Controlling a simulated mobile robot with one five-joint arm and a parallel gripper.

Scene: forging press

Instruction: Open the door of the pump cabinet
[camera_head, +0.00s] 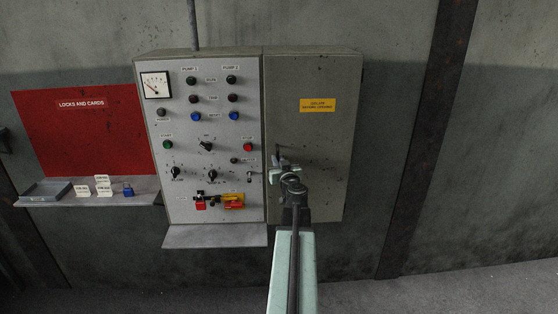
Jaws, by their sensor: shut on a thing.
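The pump cabinet's door (328,150) is the plain grey panel on the right, with a yellow label (318,105) near its top. It looks flush with the cabinet, and I see no gap at its edges. My gripper (281,165) is at the door's left side, a little below mid-height. It is shut on a small part there, which looks like the door handle. My own wrist and fingers hide most of that part, so its shape and angle are unclear. My arm reaches up to it from below.
The control panel (221,145) with gauge, lamps and knobs adjoins the door on the left. A red padlock (200,203) hangs beside a yellow-and-red switch (233,201). A grey ledge (215,236) juts out below. A shelf with cards and a blue padlock (127,189) is farther left. Wall right of the door is clear up to a dark post (430,130).

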